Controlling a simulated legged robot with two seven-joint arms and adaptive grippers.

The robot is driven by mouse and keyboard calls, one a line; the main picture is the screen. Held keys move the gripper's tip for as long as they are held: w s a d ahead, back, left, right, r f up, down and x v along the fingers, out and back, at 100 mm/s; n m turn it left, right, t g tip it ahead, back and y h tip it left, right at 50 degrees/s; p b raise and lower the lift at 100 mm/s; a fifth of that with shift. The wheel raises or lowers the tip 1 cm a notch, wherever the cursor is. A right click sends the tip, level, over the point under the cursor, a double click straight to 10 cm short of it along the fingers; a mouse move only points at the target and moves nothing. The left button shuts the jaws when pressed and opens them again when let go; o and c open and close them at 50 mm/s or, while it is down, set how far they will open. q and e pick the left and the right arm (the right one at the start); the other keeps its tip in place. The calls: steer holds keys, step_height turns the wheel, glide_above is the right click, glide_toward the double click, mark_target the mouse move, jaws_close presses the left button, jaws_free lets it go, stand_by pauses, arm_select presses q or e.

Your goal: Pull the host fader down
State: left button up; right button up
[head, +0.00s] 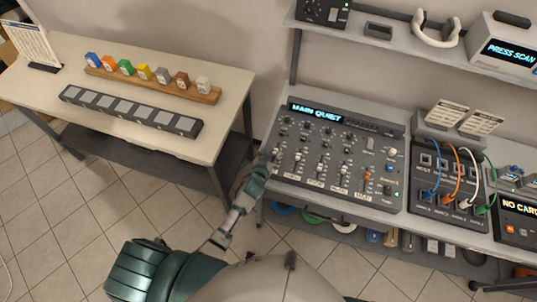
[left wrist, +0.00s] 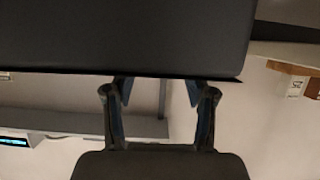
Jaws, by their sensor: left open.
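The mixing console (head: 395,150) stands on the table at the centre right of the head view, with a lit screen (head: 315,112) reading "MAIN QUIET". Several faders (head: 320,168) stand in a row on its lower half, one with an orange cap (head: 366,177). The labels below them are too small to read, so I cannot tell which is the host fader. My left gripper (head: 268,160) is at the console's left edge, beside the leftmost fader. In the left wrist view the gripper (left wrist: 163,90) has its fingers apart with nothing between them. My right gripper is not in view.
A patch panel (head: 450,210) with coloured cables is right of the console. A shelf (head: 380,45) with headphones (head: 437,28) runs above. The left table (head: 215,95) holds a wooden rack (head: 195,92) of coloured blocks. A dark surface (left wrist: 120,35) fills the wrist view's top.

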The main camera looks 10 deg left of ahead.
mark_target(274, 156)
arm_select(q)
steer(key=shift+d, duration=0.9)
steer(key=shift+d+r, duration=0.1)
steer(key=shift+d, duration=0.6)
jaws_close()
steer(key=shift+a, duration=0.3)
steer(key=shift+s+a+p, duration=0.6)
steer(key=shift+s+a, duration=0.2)
steer(key=shift+s, duration=0.2)
steer(key=shift+s+d+p, duration=0.2)
steer(key=shift+s+p, duration=0.05)
steer(key=shift+s, duration=0.3)
steer(key=shift+s+d+p, duration=0.2)
steer(key=shift+s, duration=0.35)
steer(key=shift+s+d, duration=0.2)
steer(key=shift+c, duration=2)
jaws_free()
steer(key=shift+a, duration=0.2)
steer(key=o, duration=0.4)
steer(key=shift+a, duration=0.1)
steer(key=shift+w, duration=0.1)
steer(key=shift+s+r, duration=0.1)
steer(key=shift+s, duration=0.35)
steer(key=v, duration=1.1)
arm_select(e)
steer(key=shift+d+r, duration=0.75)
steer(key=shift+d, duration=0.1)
